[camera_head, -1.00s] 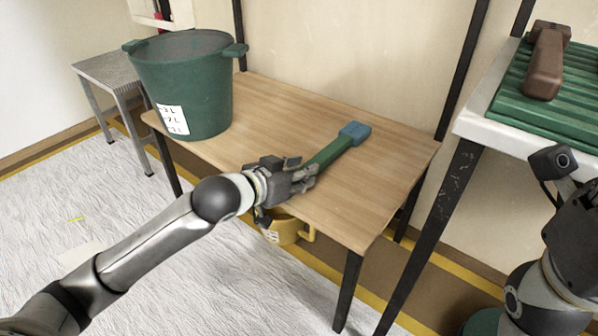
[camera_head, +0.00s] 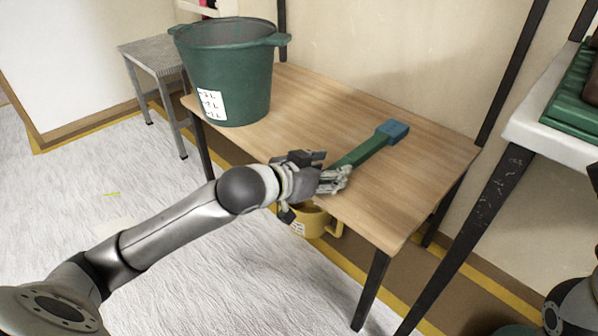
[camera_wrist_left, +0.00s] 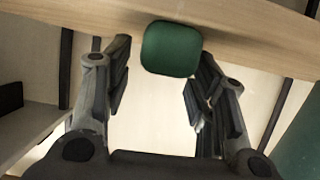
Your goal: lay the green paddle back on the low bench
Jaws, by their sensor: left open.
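The green paddle (camera_head: 362,151) lies on the low wooden bench (camera_head: 425,160), its blue head (camera_head: 392,131) pointing to the back right. My left gripper (camera_head: 338,179) is at the bench's front edge, by the near end of the paddle's handle, and hides part of it. In the left wrist view the green handle end (camera_wrist_left: 172,49) shows between the two spread fingers, with a gap on the left and closer to the right finger. The bench (camera_wrist_left: 258,47) crosses the top of that view. My right gripper is not in view.
A green bucket (camera_head: 238,90) with a white label stands on the bench's left end. A yellow mug (camera_head: 312,221) shows below the front edge, under my left gripper. A grey stool (camera_head: 155,58) stands at left, a white-topped table (camera_head: 560,140) at right. The bench's right part is clear.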

